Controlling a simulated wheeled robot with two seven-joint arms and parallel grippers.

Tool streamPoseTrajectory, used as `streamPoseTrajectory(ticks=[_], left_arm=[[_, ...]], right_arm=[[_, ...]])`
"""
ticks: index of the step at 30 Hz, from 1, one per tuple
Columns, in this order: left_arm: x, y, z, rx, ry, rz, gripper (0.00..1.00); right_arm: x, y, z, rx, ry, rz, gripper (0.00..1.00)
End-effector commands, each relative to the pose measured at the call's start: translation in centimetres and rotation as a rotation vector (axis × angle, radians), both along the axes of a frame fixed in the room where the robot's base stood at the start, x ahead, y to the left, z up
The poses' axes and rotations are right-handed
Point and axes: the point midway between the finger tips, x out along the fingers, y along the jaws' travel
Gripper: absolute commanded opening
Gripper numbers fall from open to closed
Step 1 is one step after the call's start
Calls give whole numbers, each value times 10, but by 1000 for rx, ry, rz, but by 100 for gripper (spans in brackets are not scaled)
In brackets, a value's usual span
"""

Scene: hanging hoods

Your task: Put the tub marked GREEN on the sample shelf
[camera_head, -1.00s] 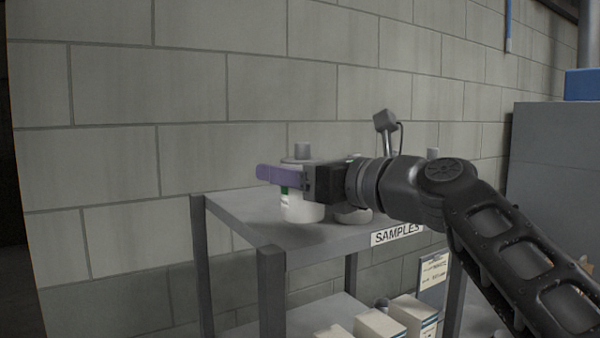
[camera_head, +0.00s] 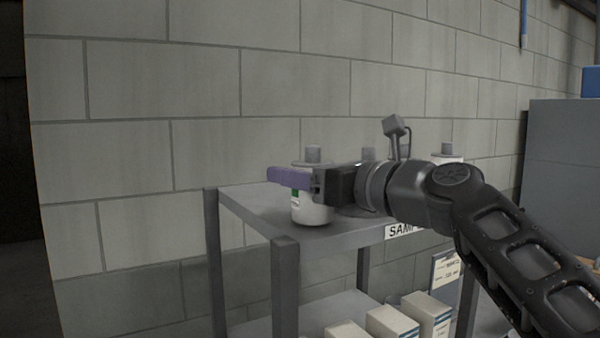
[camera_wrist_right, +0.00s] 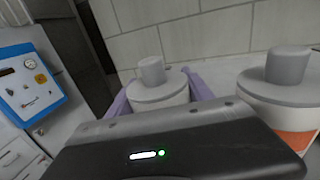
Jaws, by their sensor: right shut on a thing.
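A white tub (camera_head: 313,212) with a grey knobbed lid and a green mark on its side is at the left part of the sample shelf (camera_head: 262,212), upright. My right gripper (camera_head: 290,178) is shut around it, with purple fingers on either side. In the right wrist view the tub (camera_wrist_right: 157,90) sits between the purple fingers (camera_wrist_right: 160,92). Its base appears at the shelf top; I cannot tell whether it touches. The sign reading SAMPLES (camera_head: 402,231) is partly hidden by my arm. My left gripper is not in view.
A tub with an orange label (camera_wrist_right: 290,100) stands right of the held one in the wrist view. Other lidded tubs (camera_head: 446,152) stand behind my arm. White boxes (camera_head: 392,322) fill the lower shelf. A block wall (camera_head: 200,90) is close behind.

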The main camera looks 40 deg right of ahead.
Motion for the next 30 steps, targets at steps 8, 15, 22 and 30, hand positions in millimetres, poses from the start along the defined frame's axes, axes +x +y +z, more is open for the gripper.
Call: streamPoseTrajectory(ticks=[8, 15, 22, 30], left_arm=[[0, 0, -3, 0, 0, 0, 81], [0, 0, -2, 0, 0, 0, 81], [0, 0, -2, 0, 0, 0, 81], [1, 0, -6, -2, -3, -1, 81]], right_arm=[[0, 0, -3, 0, -2, 0, 60], [0, 0, -3, 0, -1, 0, 80], [0, 0, -4, 0, -1, 0, 85], [-12, -2, -4, -1, -2, -1, 85]])
